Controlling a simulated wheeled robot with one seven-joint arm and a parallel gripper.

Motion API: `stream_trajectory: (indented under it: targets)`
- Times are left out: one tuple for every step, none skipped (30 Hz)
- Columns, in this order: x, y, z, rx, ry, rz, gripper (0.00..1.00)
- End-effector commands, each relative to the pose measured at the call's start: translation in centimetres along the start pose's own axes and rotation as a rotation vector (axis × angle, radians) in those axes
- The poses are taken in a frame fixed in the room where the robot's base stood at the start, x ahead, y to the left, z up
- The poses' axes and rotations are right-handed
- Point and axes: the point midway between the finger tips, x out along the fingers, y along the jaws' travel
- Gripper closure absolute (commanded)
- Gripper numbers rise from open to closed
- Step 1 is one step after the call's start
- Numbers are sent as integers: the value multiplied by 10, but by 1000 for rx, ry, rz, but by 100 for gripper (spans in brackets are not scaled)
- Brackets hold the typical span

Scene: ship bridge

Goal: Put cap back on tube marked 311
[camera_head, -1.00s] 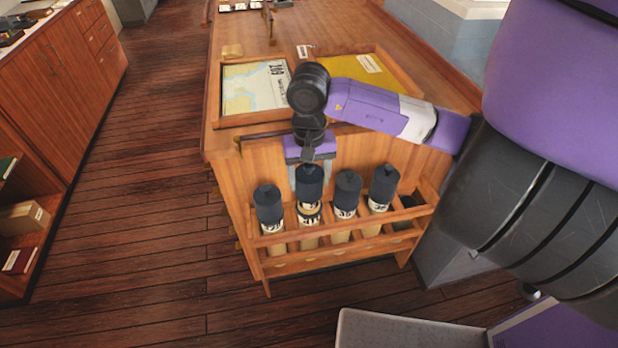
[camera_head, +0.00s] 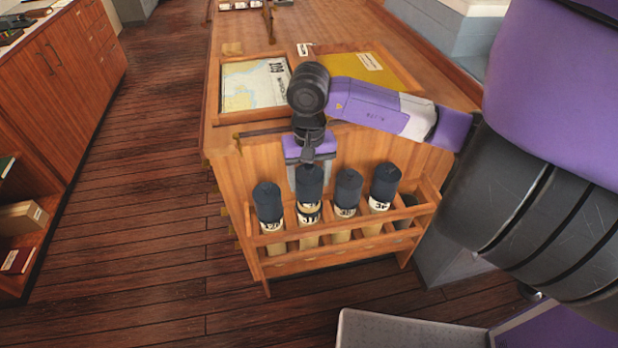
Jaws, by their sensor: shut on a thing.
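Several chart tubes with dark caps stand in a wooden rack on the end of the chart table. The tube second from left (camera_head: 308,214) has a pale label that looks like 311, though the print is small. Its dark cap (camera_head: 309,182) is at the tube's top; I cannot tell whether it is fully seated. My gripper (camera_head: 308,172), below the purple wrist, is shut on this cap from above and behind. The cap hides most of the fingers.
Capped tubes stand close on both sides: one at left (camera_head: 269,205), two at right (camera_head: 346,193) (camera_head: 383,186). A wooden rail (camera_head: 340,226) crosses in front of them. Framed charts (camera_head: 254,84) lie on the tabletop behind. A dark opening shows at the rack's right end.

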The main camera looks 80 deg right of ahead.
Motion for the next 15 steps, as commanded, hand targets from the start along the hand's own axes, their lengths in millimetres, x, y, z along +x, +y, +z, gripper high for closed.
stream_trajectory:
  targets:
    - [0, 0, 0, 0, 0, 0, 78]
    - [0, 0, 0, 0, 0, 0, 78]
    - [1, 0, 0, 0, 0, 0, 78]
    - [1, 0, 0, 0, 1, 0, 78]
    - [1, 0, 0, 0, 1, 0, 78]
    - [2, 0, 0, 0, 1, 0, 78]
    - [2, 0, 0, 0, 1, 0, 78]
    - [2, 0, 0, 0, 1, 1, 78]
    - [3, 0, 0, 0, 1, 1, 78]
    - [3, 0, 0, 0, 1, 1, 78]
    - [3, 0, 0, -1, 1, 1, 78]
    - [4, 0, 0, -1, 1, 1, 78]
    - [4, 0, 0, -1, 1, 1, 78]
    - [4, 0, 0, -1, 1, 0, 78]
    - [4, 0, 0, -1, 1, 0, 78]
